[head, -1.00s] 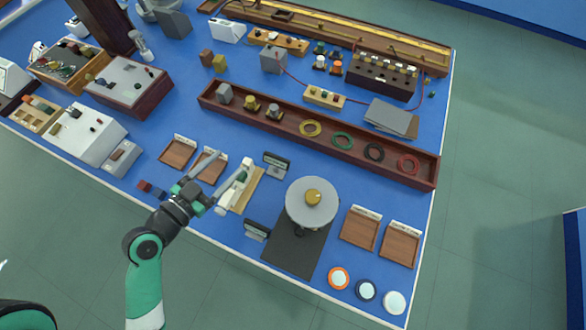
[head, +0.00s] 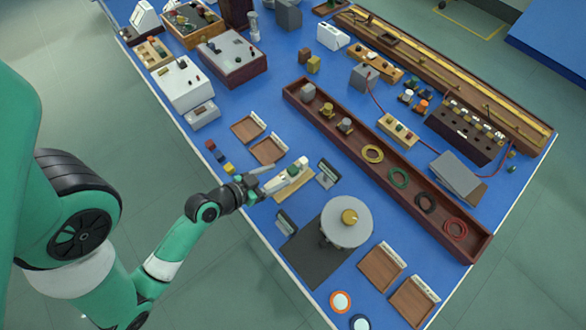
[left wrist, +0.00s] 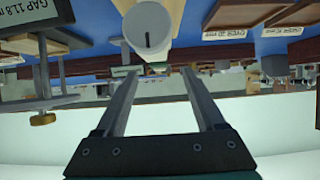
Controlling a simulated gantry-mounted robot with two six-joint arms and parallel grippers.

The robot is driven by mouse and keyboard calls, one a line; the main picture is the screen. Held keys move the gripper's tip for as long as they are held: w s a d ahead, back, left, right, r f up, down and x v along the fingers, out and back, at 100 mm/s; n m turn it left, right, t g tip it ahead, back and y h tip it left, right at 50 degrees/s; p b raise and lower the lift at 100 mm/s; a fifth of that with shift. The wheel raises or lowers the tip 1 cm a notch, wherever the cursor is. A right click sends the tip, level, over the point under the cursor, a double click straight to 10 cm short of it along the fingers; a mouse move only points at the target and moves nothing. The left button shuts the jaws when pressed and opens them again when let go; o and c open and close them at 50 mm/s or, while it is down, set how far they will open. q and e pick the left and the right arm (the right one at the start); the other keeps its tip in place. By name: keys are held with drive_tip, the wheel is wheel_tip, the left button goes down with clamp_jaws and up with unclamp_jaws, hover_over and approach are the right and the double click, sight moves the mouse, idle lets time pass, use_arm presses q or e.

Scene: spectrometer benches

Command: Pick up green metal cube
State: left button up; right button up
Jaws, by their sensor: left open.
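My left gripper (head: 272,179) is open over the near edge of the blue bench, beside a white instrument (head: 287,179) on a wooden base. A small dark green patch (head: 301,162) shows at that instrument's far end; I cannot tell if it is the green metal cube. In the left wrist view the two fingers (left wrist: 158,82) are apart, with nothing clearly held between them. A pale cylinder (left wrist: 147,30) of the instrument is ahead of them, with small greenish pieces (left wrist: 125,71) near the fingertips. My right gripper is not in view.
Small red, blue and yellow blocks (head: 219,155) lie left of the gripper. Wooden trays (head: 268,150) and dark display stands (head: 328,172) are close by. A round grey plate on a stand (head: 347,222) is to the right. A long brown trough (head: 375,165) lies behind.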

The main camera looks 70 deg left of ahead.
sight(290, 171)
use_arm(q)
drive_tip(key=b+x, duration=0.1)
drive_tip(key=x, duration=0.5)
drive_tip(key=shift+d+r, duration=0.1)
clamp_jaws()
